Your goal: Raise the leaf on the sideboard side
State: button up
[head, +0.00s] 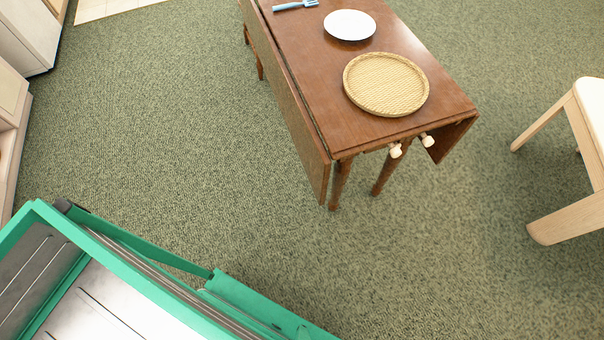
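A brown wooden drop-leaf table (312,62) stands at the upper middle of the head view. Its left leaf (290,105) hangs down along the long left edge. Its right leaf (452,138) also hangs down, and only its near end shows. Two pale knobs, a left one (395,150) and a right one (427,140), stick out at the table's near end under the top. Pale wooden cabinet furniture (12,100) at the far left edge may be the sideboard; I cannot tell for sure. My gripper is not in view.
On the tabletop are a round woven tray (386,84), a white plate (350,25) and a blue fork (295,5). A pale wooden seat with legs (568,220) stands at the right. Green carpet (170,120) is clear between the cabinets and the table.

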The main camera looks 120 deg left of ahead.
aim_at(315, 160)
jog(key=u, duration=3.15)
jog(key=k, duration=0.9)
jog(key=i, duration=0.9)
jog(key=z, duration=0.1)
